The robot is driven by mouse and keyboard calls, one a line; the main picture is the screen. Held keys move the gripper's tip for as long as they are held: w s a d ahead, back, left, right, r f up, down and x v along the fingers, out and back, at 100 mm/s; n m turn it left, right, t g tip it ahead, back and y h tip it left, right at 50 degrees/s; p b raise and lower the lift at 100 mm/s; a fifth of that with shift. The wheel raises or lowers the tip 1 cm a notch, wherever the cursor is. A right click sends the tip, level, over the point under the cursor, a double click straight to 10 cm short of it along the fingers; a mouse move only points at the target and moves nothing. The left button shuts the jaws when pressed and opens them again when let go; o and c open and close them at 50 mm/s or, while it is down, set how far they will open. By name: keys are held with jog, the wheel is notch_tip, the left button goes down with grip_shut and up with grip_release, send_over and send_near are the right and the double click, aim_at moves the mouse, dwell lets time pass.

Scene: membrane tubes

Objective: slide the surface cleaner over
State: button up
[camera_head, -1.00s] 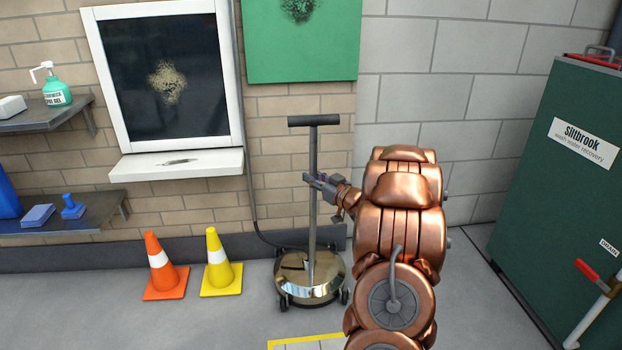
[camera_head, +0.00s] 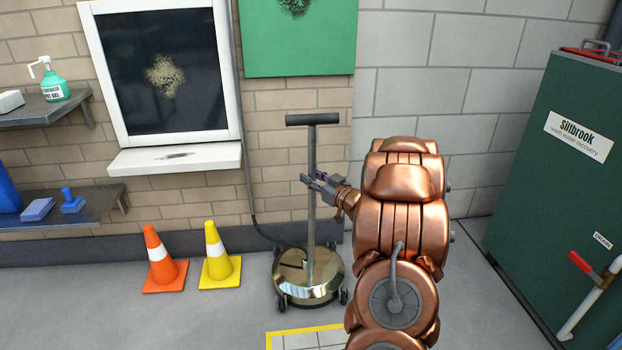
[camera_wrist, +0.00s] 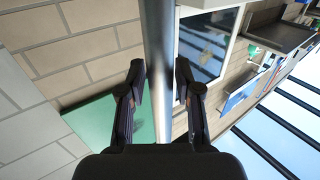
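The surface cleaner is a round, shiny brass-coloured disc (camera_head: 322,287) on small wheels, with a tall grey pole (camera_head: 311,228) and a dark crossbar handle (camera_head: 312,119). It stands upright on the floor in front of the brick wall. My gripper (camera_head: 314,181) is at the pole, about midway up. In the wrist view the pole (camera_wrist: 158,30) passes between the two fingers (camera_wrist: 160,84), which press close on either side. A dark hose (camera_head: 251,195) runs down the wall behind the cleaner.
A yellow-outlined floor area (camera_head: 300,331) lies just in front of the disc. An orange cone (camera_head: 162,262) and a yellow cone (camera_head: 217,259) stand to the left. A green cabinet (camera_head: 548,200) stands at right. Shelves (camera_head: 60,213) jut from the wall at left.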

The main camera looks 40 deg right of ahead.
jog(key=shift+o, duration=1.3)
jog(key=s, duration=1.2)
jog(key=shift+a, duration=0.3)
jog(key=shift+r, duration=0.1)
